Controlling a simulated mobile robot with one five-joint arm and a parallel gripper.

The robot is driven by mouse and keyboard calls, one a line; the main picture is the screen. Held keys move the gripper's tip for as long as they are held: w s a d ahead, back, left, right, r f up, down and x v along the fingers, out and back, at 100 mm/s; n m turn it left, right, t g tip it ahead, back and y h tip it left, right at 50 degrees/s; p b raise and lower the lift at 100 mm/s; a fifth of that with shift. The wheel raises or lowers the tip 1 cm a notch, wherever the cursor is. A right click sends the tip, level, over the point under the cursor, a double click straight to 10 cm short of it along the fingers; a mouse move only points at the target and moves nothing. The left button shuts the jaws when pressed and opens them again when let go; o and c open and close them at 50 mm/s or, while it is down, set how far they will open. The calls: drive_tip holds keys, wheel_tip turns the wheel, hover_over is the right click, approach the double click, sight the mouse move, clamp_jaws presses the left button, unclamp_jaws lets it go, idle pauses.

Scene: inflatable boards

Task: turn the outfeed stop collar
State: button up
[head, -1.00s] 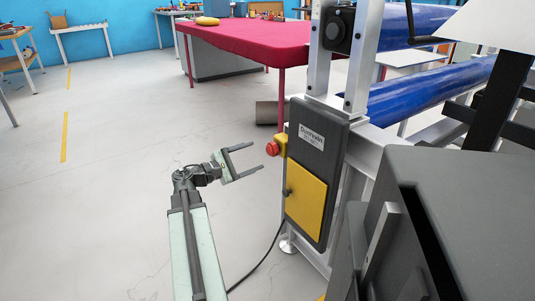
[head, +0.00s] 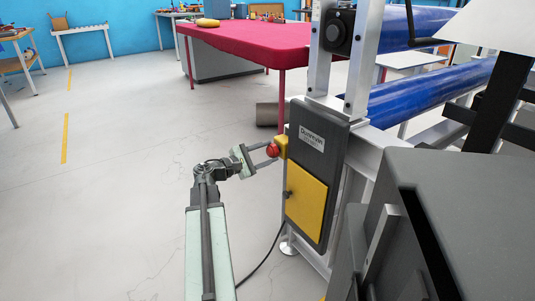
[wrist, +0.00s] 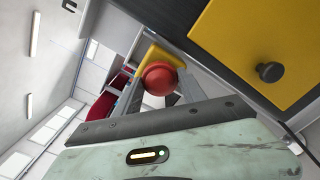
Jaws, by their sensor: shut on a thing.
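The red round stop button (head: 273,149) sits on a small yellow housing (head: 281,146) at the left edge of the machine's dark control panel. In the wrist view the red button (wrist: 158,79) shows between my fingers, in front of the yellow housing (wrist: 160,55). My gripper (head: 271,151) has one finger on each side of the button and is shut on it. The exact contact points of the fingertips are hard to see. No separate collar can be told apart from the red button.
The dark panel (head: 319,121) carries a label and a yellow door (head: 306,203) with a dark knob (wrist: 270,72) below the button. A red-topped table (head: 245,40) stands behind. A cable runs on the floor. Open floor (head: 110,170) lies to the left.

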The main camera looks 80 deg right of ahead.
drive_tip(key=shift+m, duration=3)
drive_tip(key=o, duration=1.4)
drive_tip(key=shift+c, duration=0.2)
drive_tip(key=v, duration=0.8)
